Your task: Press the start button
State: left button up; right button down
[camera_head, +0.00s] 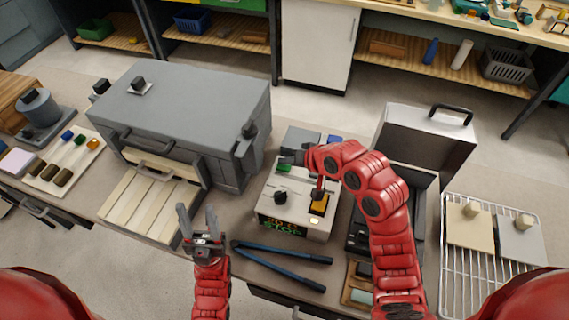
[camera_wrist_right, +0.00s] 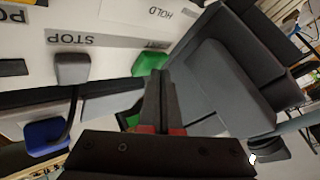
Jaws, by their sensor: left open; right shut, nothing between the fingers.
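In the right wrist view, a green button (camera_wrist_right: 148,64) and a grey button (camera_wrist_right: 72,68) show on a pale panel with upside-down HOLD and STOP labels. My left gripper (camera_head: 200,222) is open and empty, left of the box.
A grey oven-like chamber (camera_head: 190,100) stands to the left. Blue-handled tongs (camera_head: 285,268) lie before the control box. A blue block (camera_wrist_right: 45,135) shows in the wrist view.

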aim_at(287, 168)
jog(key=shift+f, duration=0.3)
jog(key=shift+r, duration=0.15)
dwell(0.4)
jog(key=shift+r+p, duration=0.4)
jog(key=shift+r, duration=0.4)
jog(key=shift+r+p, duration=1.5)
jog(key=shift+r, duration=1.05)
jog(key=shift+f, duration=0.1)
